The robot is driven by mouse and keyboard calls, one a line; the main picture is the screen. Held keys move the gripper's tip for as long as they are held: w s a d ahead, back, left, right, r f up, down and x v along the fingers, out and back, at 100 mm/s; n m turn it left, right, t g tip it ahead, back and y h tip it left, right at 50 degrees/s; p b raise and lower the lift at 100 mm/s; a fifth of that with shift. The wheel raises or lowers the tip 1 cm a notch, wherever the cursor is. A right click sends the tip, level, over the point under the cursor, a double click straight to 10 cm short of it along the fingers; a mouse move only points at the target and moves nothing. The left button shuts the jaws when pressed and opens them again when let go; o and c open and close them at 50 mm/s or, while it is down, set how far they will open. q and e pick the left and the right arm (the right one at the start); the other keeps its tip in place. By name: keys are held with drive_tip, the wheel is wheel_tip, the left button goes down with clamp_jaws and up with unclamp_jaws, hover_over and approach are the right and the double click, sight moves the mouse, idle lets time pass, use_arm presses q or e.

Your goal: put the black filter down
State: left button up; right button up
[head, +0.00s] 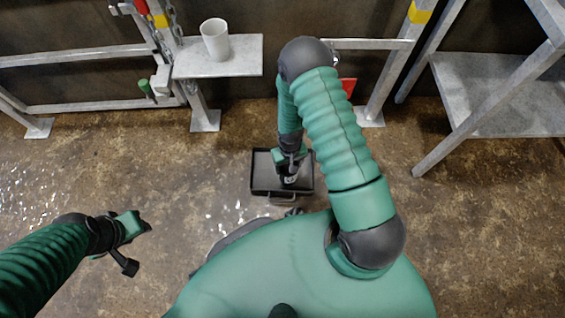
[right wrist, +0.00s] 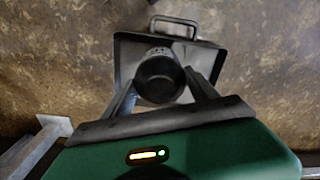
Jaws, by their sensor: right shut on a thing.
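The black filter (right wrist: 160,78) is a short dark cylinder, held between the two fingers of my right gripper (right wrist: 160,92) in the right wrist view. In the head view the right gripper (head: 290,166) points down over a dark rectangular tray (head: 262,188) on the floor, and the filter (head: 290,180) shows small below it, within the tray's outline. The tray (right wrist: 204,58) with its handle lies behind the filter in the right wrist view. I cannot tell whether the filter touches the tray's bottom. My left gripper (head: 138,246) is open and empty over the floor at the left.
A white cup (head: 215,40) stands on a small metal shelf (head: 218,68) at the back. Metal rails and posts run along the back wall, and a metal table frame (head: 500,90) stands at the right. The floor around the tray is clear.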

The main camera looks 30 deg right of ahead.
drive_tip(key=w+f+b, duration=0.4)
drive_tip(key=w+b, duration=0.1)
drive_tip(key=shift+d+f, duration=0.2)
drive_tip(key=shift+d, duration=0.1)
drive_tip(key=shift+r, duration=0.1)
drive_tip(key=shift+c, duration=1)
drive_tip(key=shift+r, duration=0.15)
drive_tip(key=shift+f, duration=0.2)
drive_tip(key=o, duration=1.9)
drive_tip(key=shift+s, duration=0.1)
